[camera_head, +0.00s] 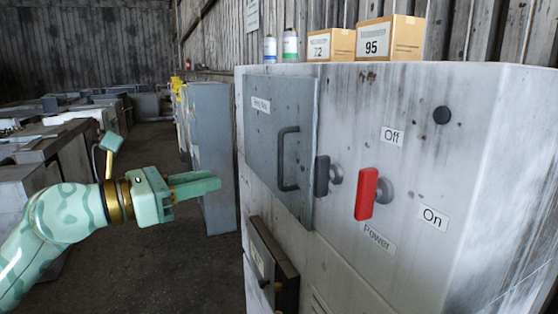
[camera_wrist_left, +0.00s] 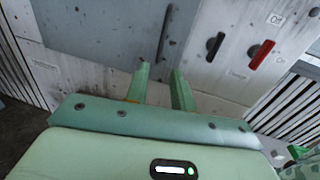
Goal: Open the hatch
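The hatch (camera_head: 262,135) is a blue-grey panel on the front of the housing, with a dark vertical bar handle (camera_head: 284,160). It looks closed. The wrist view shows the hatch (camera_wrist_left: 100,35) and its handle (camera_wrist_left: 164,35) beyond the fingers. A black latch (camera_head: 321,176) stands upright at the hatch's right edge. My left gripper (camera_head: 216,183) is to the left of the hatch, apart from the handle, fingers pointing right. In the wrist view a gap shows between its fingertips (camera_wrist_left: 159,68), with nothing held.
A red power switch (camera_head: 366,194) sits right of the latch, between Off and On labels. A smaller panel (camera_head: 260,255) juts out below the hatch. Boxes (camera_head: 390,37) and bottles (camera_head: 290,44) stand on top of the housing. The floor (camera_head: 150,255) beneath my left gripper is clear.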

